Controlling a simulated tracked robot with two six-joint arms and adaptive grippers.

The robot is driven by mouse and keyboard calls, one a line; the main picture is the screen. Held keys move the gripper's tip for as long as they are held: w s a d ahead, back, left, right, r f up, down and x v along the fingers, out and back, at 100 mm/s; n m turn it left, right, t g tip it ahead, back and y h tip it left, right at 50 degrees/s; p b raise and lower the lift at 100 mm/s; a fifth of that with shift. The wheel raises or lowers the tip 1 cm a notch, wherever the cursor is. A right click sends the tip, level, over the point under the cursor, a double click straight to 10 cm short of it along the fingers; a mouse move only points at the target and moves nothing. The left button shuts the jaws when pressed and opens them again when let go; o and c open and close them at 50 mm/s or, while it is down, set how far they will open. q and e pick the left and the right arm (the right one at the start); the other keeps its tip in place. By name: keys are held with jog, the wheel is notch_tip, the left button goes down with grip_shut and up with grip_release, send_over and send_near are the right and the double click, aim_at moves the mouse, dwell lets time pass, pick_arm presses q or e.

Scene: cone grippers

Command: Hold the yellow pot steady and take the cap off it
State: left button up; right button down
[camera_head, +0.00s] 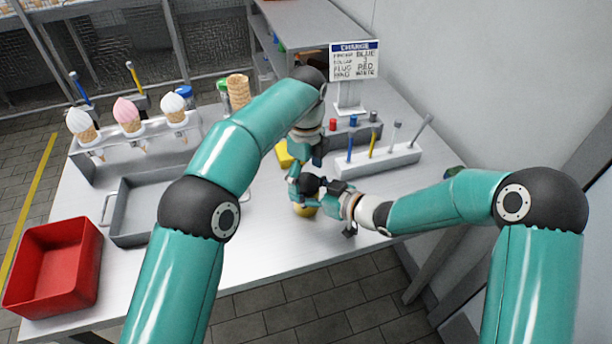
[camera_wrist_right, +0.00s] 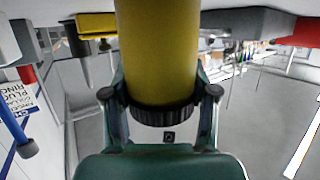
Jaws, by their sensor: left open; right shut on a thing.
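The yellow pot (camera_wrist_right: 157,50) fills the upper middle of the right wrist view, which shows the scene upside down. Its black ribbed cap (camera_wrist_right: 165,115) is on it. My right gripper (camera_wrist_right: 162,92) is shut on the cap, one finger on each side.
A grey holder (camera_head: 385,162) with several coloured sticks stands right of the grippers, and a sign (camera_head: 354,62) behind. A grey tray (camera_head: 140,235), red bin (camera_head: 75,285) and ice-cream cone rack (camera_head: 95,165) stand left. The front middle table is clear.

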pick_arm(q)
notch_tip(320, 180, up, 4)
jog(key=shift+f, duration=0.25)
jog(key=shift+c, duration=0.2)
jog(key=n, duration=0.3)
jog(key=shift+s+a+r, duration=0.1)
jog(key=shift+s+r, duration=0.05)
jog(key=shift+s, duration=0.05)
jog(key=n, duration=0.2)
jog(key=r+n, duration=0.1)
jog(key=n, duration=0.1)
jog(key=shift+a, duration=0.2)
jog(key=n, duration=0.2)
jog(key=r+n, duration=0.1)
jog(key=n, duration=0.1)
jog(key=shift+a, duration=0.1)
jog(key=n, duration=0.2)
jog(key=r+n, duration=0.1)
jog(key=shift+w+n, duration=0.1)
jog(key=shift+n, duration=0.3)
jog(key=shift+d, duration=0.25)
jog(key=shift+w+d+f, duration=0.1)
jog(key=shift+d+f, duration=0.05)
jog(key=shift+f, duration=4)
